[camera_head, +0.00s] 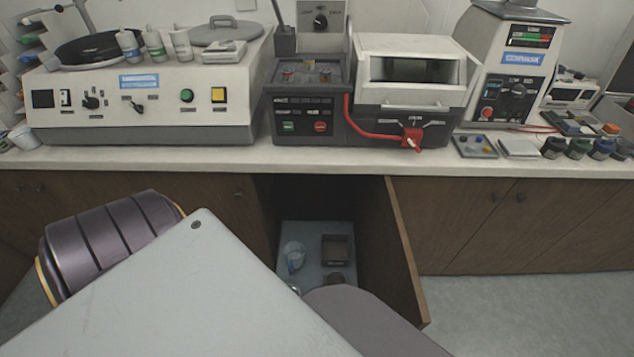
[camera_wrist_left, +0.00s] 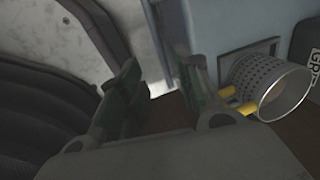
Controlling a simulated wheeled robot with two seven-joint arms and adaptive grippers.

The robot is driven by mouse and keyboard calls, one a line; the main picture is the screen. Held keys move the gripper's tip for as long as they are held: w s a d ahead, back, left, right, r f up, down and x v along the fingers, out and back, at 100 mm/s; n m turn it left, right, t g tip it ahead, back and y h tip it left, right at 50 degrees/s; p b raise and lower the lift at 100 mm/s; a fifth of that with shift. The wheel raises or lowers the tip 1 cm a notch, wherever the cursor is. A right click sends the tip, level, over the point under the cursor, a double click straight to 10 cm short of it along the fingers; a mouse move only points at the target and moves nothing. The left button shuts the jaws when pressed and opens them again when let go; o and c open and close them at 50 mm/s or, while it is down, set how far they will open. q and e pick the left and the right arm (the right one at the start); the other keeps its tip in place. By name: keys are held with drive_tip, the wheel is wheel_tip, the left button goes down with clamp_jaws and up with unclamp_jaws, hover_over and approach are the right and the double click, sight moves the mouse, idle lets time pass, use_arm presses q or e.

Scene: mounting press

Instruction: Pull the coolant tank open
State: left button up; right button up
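The coolant tank (camera_head: 315,232) appears to be the blue-grey box inside the open cabinet under the counter. Its top carries a clear cup (camera_head: 293,254) and a dark square opening (camera_head: 337,249); my own arm parts hide its lower front. In the left wrist view, a pale blue-grey housing (camera_wrist_left: 222,28), likely the tank, is close beside the fingers, with a perforated metal cup (camera_wrist_left: 275,85) and two yellow rod ends (camera_wrist_left: 236,98). My left gripper (camera_wrist_left: 160,75) is open, with a visible gap between its fingers. In the head view it is hidden. My right gripper is not seen.
The cabinet door (camera_head: 404,255) stands open to the right of the tank. The counter (camera_head: 200,158) above holds several machines, including the mounting press unit (camera_head: 410,75), and small jars. Grey floor (camera_head: 520,310) is free at the right.

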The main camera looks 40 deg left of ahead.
use_arm(q)
drive_tip(key=shift+s+d+r, duration=0.1)
drive_tip(key=shift+r, duration=0.65)
drive_tip(key=shift+s+d+r, duration=0.1)
drive_tip(key=shift+r, duration=0.65)
drive_tip(key=shift+r, duration=0.1)
